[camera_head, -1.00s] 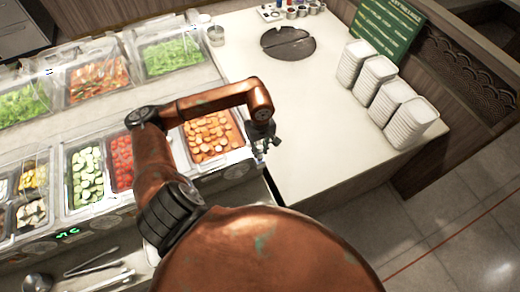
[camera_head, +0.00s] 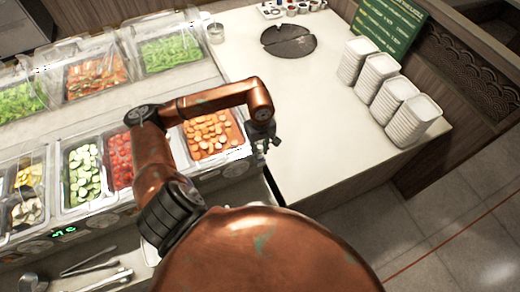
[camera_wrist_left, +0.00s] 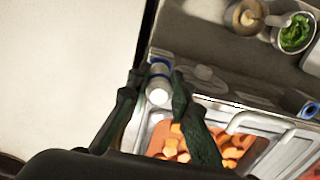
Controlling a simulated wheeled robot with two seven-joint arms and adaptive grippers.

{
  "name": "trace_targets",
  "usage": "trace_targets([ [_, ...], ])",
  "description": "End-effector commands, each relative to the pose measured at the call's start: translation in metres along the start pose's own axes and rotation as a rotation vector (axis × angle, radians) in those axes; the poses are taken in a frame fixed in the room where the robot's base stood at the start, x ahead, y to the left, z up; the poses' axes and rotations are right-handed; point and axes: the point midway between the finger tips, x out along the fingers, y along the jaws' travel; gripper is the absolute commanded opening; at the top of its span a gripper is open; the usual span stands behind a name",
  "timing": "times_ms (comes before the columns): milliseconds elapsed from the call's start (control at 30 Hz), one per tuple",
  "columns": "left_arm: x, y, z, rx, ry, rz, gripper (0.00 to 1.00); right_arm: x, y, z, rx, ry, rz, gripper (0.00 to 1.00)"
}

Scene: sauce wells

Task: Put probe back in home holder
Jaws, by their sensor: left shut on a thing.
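My left gripper (camera_head: 261,146) is at the front right corner of the food counter, beside the carrot tray. In the left wrist view its two dark green fingers (camera_wrist_left: 158,84) are shut on a short white cylinder with a blue band, which looks like the probe (camera_wrist_left: 159,94). The probe lies along the counter's front edge, and its far end is hidden. A blue-ringed round fitting (camera_wrist_left: 310,110) shows at the right edge of the left wrist view; I cannot tell if it is the home holder. My right gripper is not in view.
The carrot tray (camera_head: 212,133), tomatoes (camera_head: 119,158) and cucumbers (camera_head: 84,178) sit in the counter. A white worktop (camera_head: 310,110) with a dark round plate (camera_head: 288,41) lies to the right. Stacked white dishes (camera_head: 384,88) stand there. Tongs (camera_head: 92,262) lie at lower left.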

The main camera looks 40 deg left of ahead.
Motion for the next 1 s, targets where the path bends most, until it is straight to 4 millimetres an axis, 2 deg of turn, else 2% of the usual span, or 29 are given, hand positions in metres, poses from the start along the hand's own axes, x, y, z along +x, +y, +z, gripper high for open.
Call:
trace_targets([
  [367,-0.0005,0.0000,-0.0001,0.000,0.000,0.000,0.00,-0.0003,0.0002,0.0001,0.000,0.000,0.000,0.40],
  [400,-0.0004,0.0000,-0.0001,0.000,0.000,0.000,0.22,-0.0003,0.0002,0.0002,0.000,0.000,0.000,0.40],
  [600,-0.0004,0.0000,-0.0001,0.000,0.000,0.000,0.35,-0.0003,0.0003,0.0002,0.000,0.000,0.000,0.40],
  [700,-0.0003,0.0000,-0.0001,0.000,0.000,0.000,0.40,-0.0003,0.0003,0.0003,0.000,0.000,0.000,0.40],
  [1000,-0.0037,0.0004,-0.0004,0.000,0.001,0.001,0.40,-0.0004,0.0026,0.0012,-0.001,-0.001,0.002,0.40],
])
